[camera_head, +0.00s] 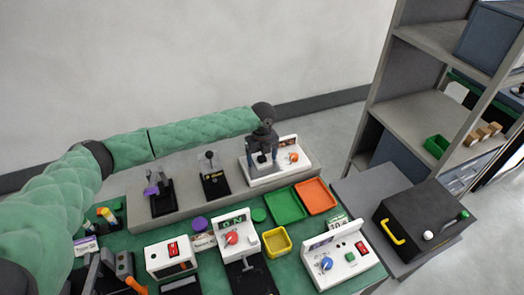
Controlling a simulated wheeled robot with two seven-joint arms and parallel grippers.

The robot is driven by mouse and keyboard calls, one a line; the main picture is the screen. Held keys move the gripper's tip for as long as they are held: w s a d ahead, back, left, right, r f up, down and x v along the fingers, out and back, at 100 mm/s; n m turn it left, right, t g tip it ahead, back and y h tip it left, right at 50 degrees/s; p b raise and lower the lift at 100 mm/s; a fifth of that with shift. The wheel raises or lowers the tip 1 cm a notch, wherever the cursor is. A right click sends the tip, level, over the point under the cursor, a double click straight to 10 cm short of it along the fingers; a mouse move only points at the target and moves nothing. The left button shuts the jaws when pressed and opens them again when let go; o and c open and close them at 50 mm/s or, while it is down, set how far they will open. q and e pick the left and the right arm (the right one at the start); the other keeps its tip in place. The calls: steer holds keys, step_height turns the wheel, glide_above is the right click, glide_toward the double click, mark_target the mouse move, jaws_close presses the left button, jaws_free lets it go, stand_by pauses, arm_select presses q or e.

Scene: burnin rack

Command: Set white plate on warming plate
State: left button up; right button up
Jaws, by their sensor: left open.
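My left gripper (262,150) reaches in from the left, open, with its fingers pointing down. It is over a white bench device (272,178) with an orange knob (293,157), at the back right of the raised grey shelf. A small dark part shows between the fingers; I cannot tell whether they touch it. Similar white devices stand nearer, one with a red knob (232,238) and one with a blue knob (326,264). I cannot tell which is the warming plate. No separate white plate can be made out. My right gripper is not in view.
Green (285,206) and orange (315,196) trays and a yellow bin (277,242) lie on the green mat. Black stands (213,180) line the grey shelf. A black box with a yellow handle (391,231) stands right. A tall shelf unit (415,105) rises behind.

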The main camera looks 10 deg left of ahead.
arm_select(q)
steer(key=shift+r, duration=0.35)
step_height(320, 180, up, 2)
steer(key=shift+r+b, duration=0.2)
steer(key=shift+b, duration=0.65)
step_height(320, 180, up, 9)
steer(key=b, duration=0.3)
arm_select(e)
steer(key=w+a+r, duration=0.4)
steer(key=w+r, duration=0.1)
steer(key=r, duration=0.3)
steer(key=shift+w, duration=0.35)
arm_select(q)
steer(key=shift+f, duration=0.1)
